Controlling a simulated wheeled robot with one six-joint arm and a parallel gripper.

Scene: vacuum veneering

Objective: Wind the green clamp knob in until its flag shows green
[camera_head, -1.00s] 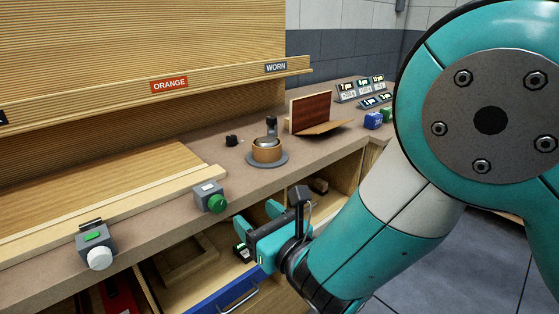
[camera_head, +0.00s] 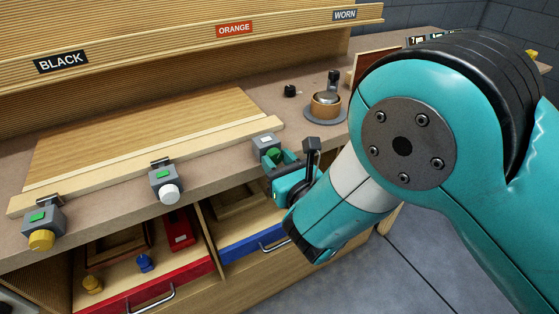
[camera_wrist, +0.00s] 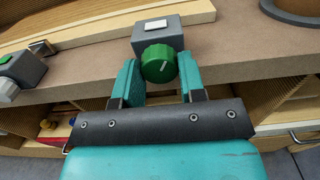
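The green clamp knob (camera_head: 273,155) sits on the front of a grey clamp block (camera_head: 263,142) at the bench's front edge. The flag (camera_wrist: 155,25) on top of this block shows white. My gripper (camera_wrist: 160,76) is open, with one teal finger on each side of the knob. Whether either finger touches it is hard to tell. In the head view my gripper (camera_head: 281,164) partly covers the knob.
A white-knobbed clamp (camera_head: 165,185) and a yellow-knobbed clamp (camera_head: 41,226) stand further left, both with green flags. A red drawer (camera_head: 160,285) and a blue drawer (camera_head: 250,243) stand open below. A round wooden pot (camera_head: 325,106) stands behind.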

